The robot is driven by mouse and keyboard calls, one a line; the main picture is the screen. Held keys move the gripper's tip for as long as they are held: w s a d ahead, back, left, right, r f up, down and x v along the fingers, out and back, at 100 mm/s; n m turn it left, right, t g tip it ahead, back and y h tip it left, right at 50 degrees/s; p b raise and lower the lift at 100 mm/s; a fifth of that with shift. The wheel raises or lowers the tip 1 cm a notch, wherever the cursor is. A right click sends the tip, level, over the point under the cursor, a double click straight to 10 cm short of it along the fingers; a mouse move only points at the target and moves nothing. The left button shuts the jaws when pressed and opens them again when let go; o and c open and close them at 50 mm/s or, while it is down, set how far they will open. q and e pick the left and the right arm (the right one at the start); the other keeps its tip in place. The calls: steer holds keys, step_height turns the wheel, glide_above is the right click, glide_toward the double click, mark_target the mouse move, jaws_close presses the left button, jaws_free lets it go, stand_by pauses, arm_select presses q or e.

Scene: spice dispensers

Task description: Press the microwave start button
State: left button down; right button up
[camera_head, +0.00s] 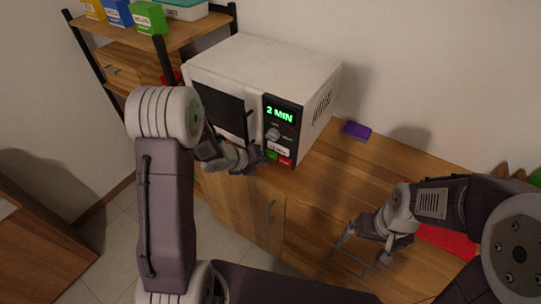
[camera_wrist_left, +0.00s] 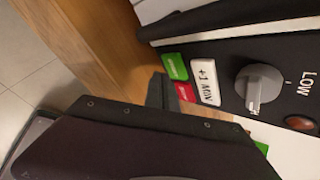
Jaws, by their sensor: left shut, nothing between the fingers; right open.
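The white microwave (camera_head: 262,68) stands on the wooden counter, its black panel lit with "2 MIN" in green. Low on the panel are a green button (camera_head: 271,154), a red button (camera_head: 285,161) and a white button (camera_head: 281,149). In the left wrist view the green button (camera_wrist_left: 174,66), red button (camera_wrist_left: 185,91) and white "+1 MIN" button (camera_wrist_left: 206,86) show beside the knob (camera_wrist_left: 258,88). My left gripper (camera_head: 260,157) is shut and empty, its dark tip (camera_wrist_left: 162,92) close to the green and red buttons; contact is unclear. My right gripper (camera_head: 366,248) is open and empty above the counter.
A shelf (camera_head: 185,35) with colored boxes stands left of the microwave. A purple block (camera_head: 356,131) lies on the counter (camera_head: 335,170) to the right. A red item (camera_head: 447,241) lies near my right arm. The counter between microwave and right gripper is largely clear.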

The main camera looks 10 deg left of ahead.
arm_select(q)
steer(key=shift+w, duration=0.1)
stand_by(0.7)
steer(key=shift+w+d, duration=0.15)
steer(key=shift+w, duration=0.2)
steer(key=shift+w+d, duration=0.15)
steer(key=shift+w, duration=0.2)
stand_by(0.6)
steer(key=shift+s, duration=0.1)
steer(key=shift+s+a, duration=0.3)
steer(key=shift+s, duration=0.4)
steer(key=shift+b, duration=0.3)
steer(key=shift+s+a+f, duration=0.1)
steer(key=shift+s+a, duration=0.05)
steer(key=shift+s, duration=0.15)
steer(key=s, duration=0.2)
steer(key=s+a+b, duration=0.1)
steer(key=s, duration=0.1)
steer(key=shift+a, duration=0.2)
